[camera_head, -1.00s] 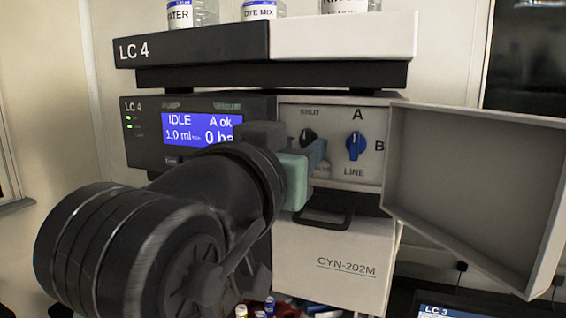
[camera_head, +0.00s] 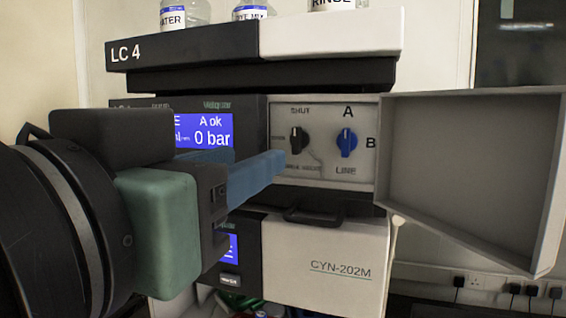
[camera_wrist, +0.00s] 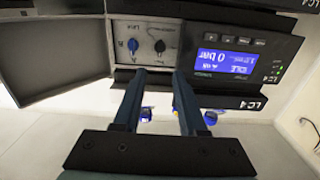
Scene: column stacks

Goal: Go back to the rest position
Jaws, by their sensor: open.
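My gripper (camera_head: 268,168) is at the left of the head view, its blue fingers pointing right in front of the LC 4 stack and covering part of the pump display. In the wrist view my gripper (camera_wrist: 163,75) has its two blue fingers apart with nothing between them. The LC 4 valve panel (camera_head: 322,182) carries a black knob (camera_head: 298,140) and a blue knob (camera_head: 346,142). Both knobs also show upside down in the wrist view, the black knob (camera_wrist: 159,46) and the blue knob (camera_wrist: 133,45), beyond the fingertips. The fingers look clear of both knobs.
The panel's grey door (camera_head: 470,185) stands open to the right. Labelled bottles (camera_head: 250,10) stand on the stack's top. A white CYN-202M drawer front (camera_head: 325,268) with a black handle (camera_head: 310,214) is below. Wall sockets (camera_head: 500,283) and cables are at lower right.

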